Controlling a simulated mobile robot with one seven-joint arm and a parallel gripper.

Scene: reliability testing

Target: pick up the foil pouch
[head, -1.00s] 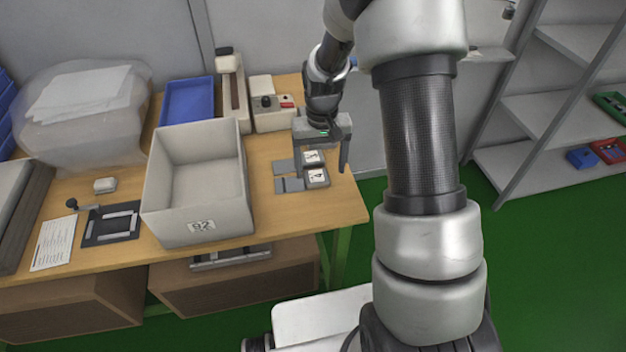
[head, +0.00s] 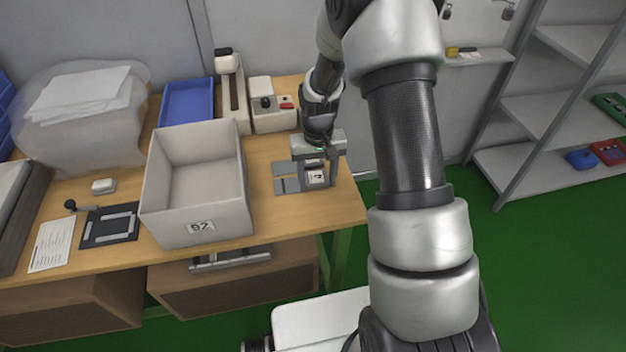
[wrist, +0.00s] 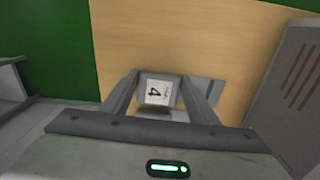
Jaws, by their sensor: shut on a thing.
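The foil pouch (head: 316,177) is a small grey packet with a white label, near the right end of the wooden table. In the wrist view, the pouch (wrist: 158,92) sits between the two fingers, its label marked 4 facing up. My gripper (head: 317,183) points down, with one finger on each side of the pouch, shut on it. The fingertips also show in the wrist view (wrist: 160,82). The pouch appears at table level; I cannot tell whether it is lifted. A second similar pouch behind it is mostly hidden by my gripper.
Flat grey plates (head: 287,186) lie just left of the pouch. A large grey bin (head: 200,226) labelled 92 stands further left. Behind are a blue tray (head: 188,102) and a device with a black knob (head: 268,113). The table's right edge is close by.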

